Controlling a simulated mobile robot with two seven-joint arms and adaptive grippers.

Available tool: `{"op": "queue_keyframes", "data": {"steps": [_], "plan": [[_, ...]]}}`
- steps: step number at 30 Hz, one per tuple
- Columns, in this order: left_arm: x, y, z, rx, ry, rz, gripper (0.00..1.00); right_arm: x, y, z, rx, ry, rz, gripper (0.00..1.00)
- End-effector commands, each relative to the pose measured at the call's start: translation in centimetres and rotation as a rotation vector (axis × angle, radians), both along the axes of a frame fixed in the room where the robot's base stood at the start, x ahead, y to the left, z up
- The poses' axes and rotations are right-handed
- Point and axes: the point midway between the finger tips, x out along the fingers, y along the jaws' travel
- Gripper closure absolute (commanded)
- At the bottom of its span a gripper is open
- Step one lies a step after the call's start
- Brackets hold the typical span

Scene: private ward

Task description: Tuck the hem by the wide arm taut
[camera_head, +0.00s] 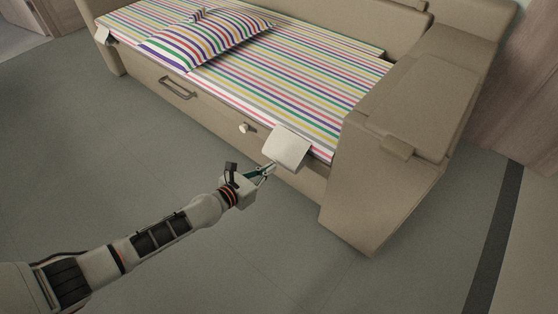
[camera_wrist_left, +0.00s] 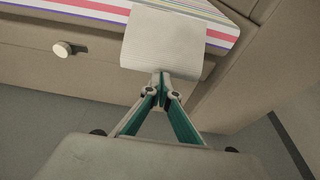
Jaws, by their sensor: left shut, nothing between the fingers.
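A white hem flap (camera_head: 287,148) hangs over the front edge of the striped mattress (camera_head: 310,100), close to the wide arm (camera_head: 385,150) of the sofa bed. In the left wrist view the hem flap (camera_wrist_left: 163,42) fills the upper middle, with its lower edge hanging over the beige front. My left gripper (camera_head: 270,168) is at the lower edge of the flap. In the left wrist view its fingertips (camera_wrist_left: 161,82) are together at that edge, with no cloth seen between them. Whether they touch the flap I cannot tell. My right gripper is not in view.
A striped pillow (camera_head: 207,38) lies on the mattress. A second white flap (camera_head: 103,35) hangs at the far left end. The drawer front has a round knob (camera_head: 244,128) and a bar handle (camera_head: 177,88). The grey floor (camera_head: 90,150) before the sofa bed is clear.

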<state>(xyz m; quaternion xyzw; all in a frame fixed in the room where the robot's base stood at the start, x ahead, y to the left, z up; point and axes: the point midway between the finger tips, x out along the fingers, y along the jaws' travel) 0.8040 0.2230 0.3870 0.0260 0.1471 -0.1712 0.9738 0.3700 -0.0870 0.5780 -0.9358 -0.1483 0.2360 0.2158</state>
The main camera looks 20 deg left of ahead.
Motion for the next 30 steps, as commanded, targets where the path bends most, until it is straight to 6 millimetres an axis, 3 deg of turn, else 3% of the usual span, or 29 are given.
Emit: {"op": "queue_keyframes", "data": {"steps": [30], "plan": [[1.3, -0.4, 0.0, 0.0, 0.0, 0.0, 1.0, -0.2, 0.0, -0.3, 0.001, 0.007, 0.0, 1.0]]}}
